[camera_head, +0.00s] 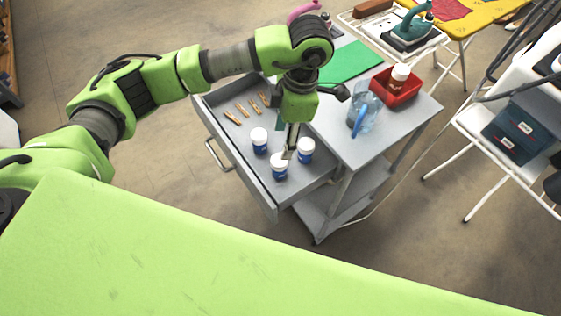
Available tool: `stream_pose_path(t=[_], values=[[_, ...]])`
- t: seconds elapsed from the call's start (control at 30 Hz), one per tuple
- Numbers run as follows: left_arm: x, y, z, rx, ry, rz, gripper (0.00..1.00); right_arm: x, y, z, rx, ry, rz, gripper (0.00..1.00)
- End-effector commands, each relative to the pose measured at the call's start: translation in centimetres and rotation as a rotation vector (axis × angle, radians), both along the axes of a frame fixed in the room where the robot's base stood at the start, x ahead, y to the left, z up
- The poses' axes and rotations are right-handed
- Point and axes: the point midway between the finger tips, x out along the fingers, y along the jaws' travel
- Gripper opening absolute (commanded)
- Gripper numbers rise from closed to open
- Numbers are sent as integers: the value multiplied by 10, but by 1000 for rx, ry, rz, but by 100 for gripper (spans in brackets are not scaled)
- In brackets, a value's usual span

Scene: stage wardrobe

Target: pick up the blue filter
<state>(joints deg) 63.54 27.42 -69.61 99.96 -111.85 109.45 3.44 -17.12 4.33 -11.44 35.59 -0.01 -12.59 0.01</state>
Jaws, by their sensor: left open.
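Three small blue containers with white tops stand in the open grey drawer (245,168); they look like the blue filters. One filter (260,141) is at the left, one (280,168) is nearest me, and one (305,151) is at the right. I cannot tell which single one is meant. My left gripper (289,152) points down into the drawer, with its fingers just above and behind the nearest filter. It is open and appears empty. I cannot tell whether a finger touches that filter. My right gripper is out of view.
Several clothespins (247,107) lie at the drawer's far left. On the grey cart (340,140) are a clear jug (363,110), a red bin (397,88) with a bottle and a green mat (350,63). Ironing boards and irons stand at the right.

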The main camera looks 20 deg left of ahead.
Motion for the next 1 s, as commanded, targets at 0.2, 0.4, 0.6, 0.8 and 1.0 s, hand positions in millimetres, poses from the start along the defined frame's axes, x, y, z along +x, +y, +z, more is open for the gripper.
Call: stream_pose_path(t=[0.2, 0.4, 0.6, 0.8, 1.0], values=[[-5, 5, -42, 0, 9, 0, 50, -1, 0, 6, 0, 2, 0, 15], [-7, 8, -72, -2, 6, -1, 50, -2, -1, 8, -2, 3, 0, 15], [-7, 9, -85, -3, 6, -1, 50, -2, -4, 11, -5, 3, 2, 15], [-6, 9, -115, -3, 8, 0, 50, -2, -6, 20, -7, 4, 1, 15], [-6, 10, -131, -4, 4, -2, 50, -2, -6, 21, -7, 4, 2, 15]])
